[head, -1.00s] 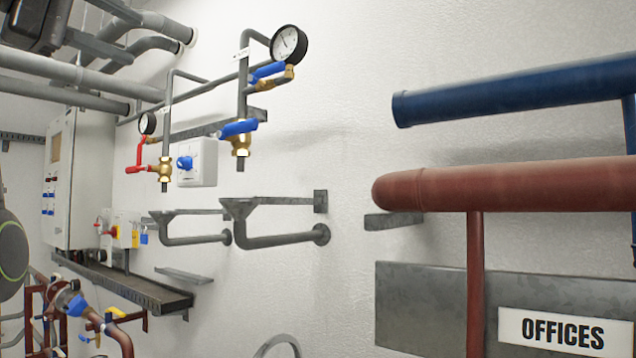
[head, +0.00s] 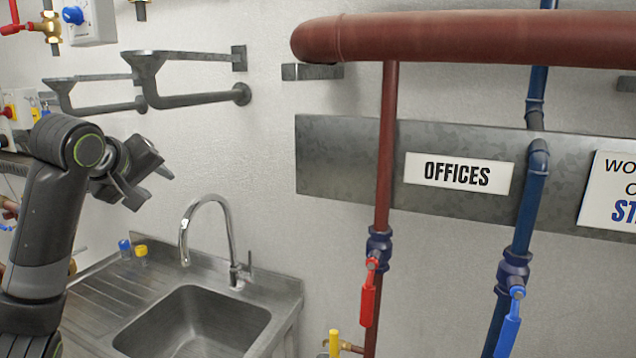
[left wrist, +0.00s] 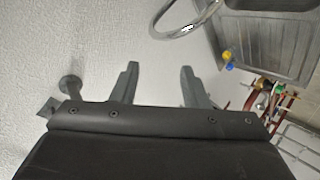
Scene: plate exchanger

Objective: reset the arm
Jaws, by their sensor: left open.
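My left gripper (head: 151,190) hangs in the air at the left of the head view, in front of the white wall and above the sink's left side. Its arm comes in from the left edge and bends at the elbow. In the left wrist view the two fingers (left wrist: 157,80) stand apart with nothing between them, so it is open and empty. My right gripper shows in neither view.
A steel sink (head: 285,290) with a curved tap (head: 222,205) stands below. Blue and yellow caps (head: 125,246) sit on its drainer. Drain funnels (head: 150,75) jut from the wall. Red (head: 386,150) and blue (head: 530,190) pipes with lever valves run down at right.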

